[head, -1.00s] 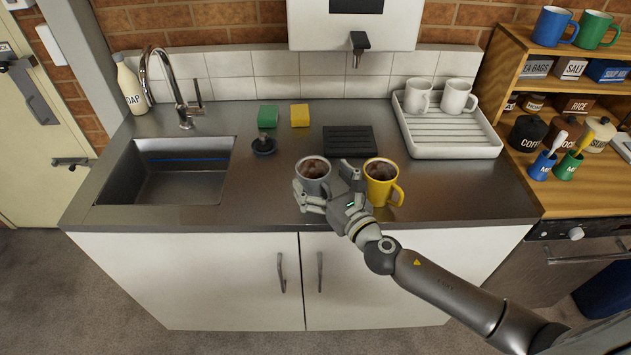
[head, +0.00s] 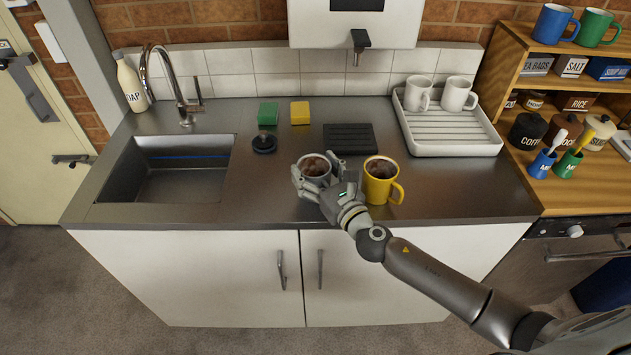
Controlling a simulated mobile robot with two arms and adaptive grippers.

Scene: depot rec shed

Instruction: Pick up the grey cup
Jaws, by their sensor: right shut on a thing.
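The grey cup (head: 315,167) stands upright on the steel counter, left of a yellow mug, with a brown drink in it. My right gripper (head: 316,178) reaches it from the front right. Its fingers are shut around the cup, one on the left side and one on the right side near the rim. The lower part of the cup is mostly hidden by the gripper. I cannot tell any gap between the cup and the counter. My left gripper is not in view.
The yellow mug (head: 380,182), also full, stands close to the right of my gripper. A black drip mat (head: 349,138) lies behind. A sink (head: 165,168) is at the left, with a black plug (head: 264,144) beside it. A white drying rack (head: 455,148) holds two white mugs.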

